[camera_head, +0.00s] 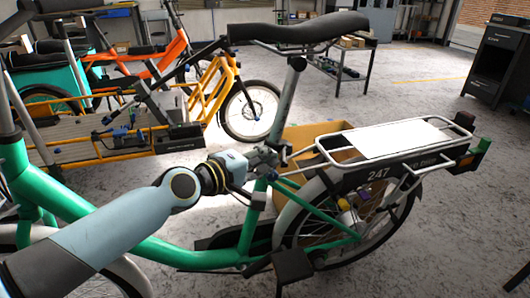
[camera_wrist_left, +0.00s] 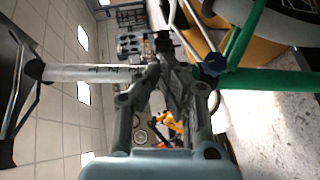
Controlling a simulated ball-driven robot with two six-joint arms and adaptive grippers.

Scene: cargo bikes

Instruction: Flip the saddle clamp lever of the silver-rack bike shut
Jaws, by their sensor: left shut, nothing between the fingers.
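The silver-rack bike is green; its silver rack (camera_head: 335,158) with a white top plate sits over the rear wheel, beside the number 247. Its black saddle (camera_head: 300,30) stands on a silver seat post (camera_head: 287,100), which also shows in the left wrist view (camera_wrist_left: 85,73). My left gripper (camera_head: 270,156) is at the foot of the seat post, by the clamp area. In the left wrist view its fingers (camera_wrist_left: 168,50) are closed together with nothing seen between them. The fingers largely hide the clamp, and I cannot tell the lever's position. My right gripper is out of view.
A cardboard box (camera_head: 310,135) stands on the floor behind the bike. An orange cargo bike (camera_head: 212,90) with a flat bed is at the back left. A dark cabinet (camera_head: 498,62) stands at the far right. Grey floor lies open between them.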

